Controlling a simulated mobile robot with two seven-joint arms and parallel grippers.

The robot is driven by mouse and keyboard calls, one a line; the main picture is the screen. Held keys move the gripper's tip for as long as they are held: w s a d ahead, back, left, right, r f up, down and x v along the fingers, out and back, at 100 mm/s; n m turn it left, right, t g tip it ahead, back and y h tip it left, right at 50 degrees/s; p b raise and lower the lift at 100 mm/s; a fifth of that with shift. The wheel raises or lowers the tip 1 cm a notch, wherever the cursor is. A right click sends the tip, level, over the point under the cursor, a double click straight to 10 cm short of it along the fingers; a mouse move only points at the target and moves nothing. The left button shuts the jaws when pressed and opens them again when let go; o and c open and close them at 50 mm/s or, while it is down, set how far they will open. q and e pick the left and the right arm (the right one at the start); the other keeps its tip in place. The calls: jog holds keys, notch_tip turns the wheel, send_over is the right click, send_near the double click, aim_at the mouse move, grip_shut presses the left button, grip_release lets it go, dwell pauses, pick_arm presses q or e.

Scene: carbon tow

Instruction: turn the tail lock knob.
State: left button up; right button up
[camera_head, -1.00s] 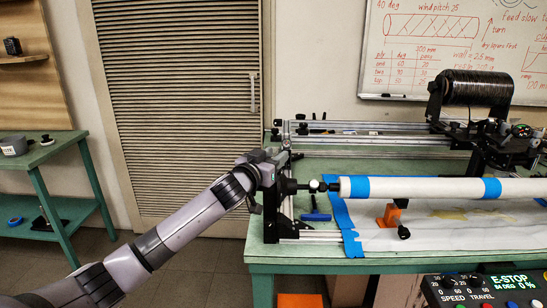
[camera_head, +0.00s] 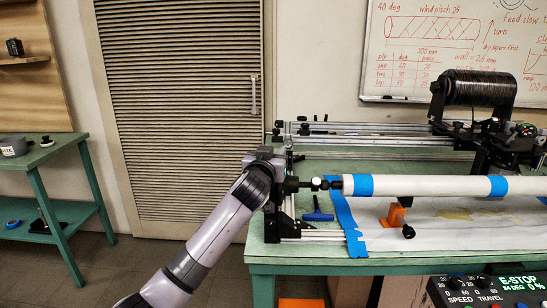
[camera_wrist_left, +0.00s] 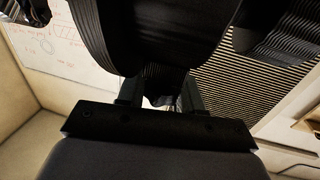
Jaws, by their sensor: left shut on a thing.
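My left gripper (camera_head: 270,163) is at the tailstock (camera_head: 272,210), at the left end of the winding bench. Its jaws are largely hidden by the wrist in the head view. In the left wrist view the two dark fingers (camera_wrist_left: 160,98) are shut on a dark part between them, which I take to be the tail lock knob (camera_wrist_left: 160,76). A large black rounded part (camera_wrist_left: 140,30) fills the top of that view. The knob's turn angle cannot be read. The white mandrel (camera_head: 430,186) with blue tape bands extends right from the tailstock. My right gripper is not in view.
A blue T-handled tool (camera_head: 318,214) and an orange block (camera_head: 396,214) lie on the green bench (camera_head: 300,255) near the tailstock. A black tow spool (camera_head: 475,98) stands at the back right. A control box (camera_head: 480,291) is at the front right.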

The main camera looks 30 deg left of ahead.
pick_arm(q)
jog(key=o, duration=1)
jog(key=shift+c, duration=0.2)
jog(key=v, duration=0.7)
jog(key=shift+d, duration=0.1)
jog(key=shift+s, duration=0.15)
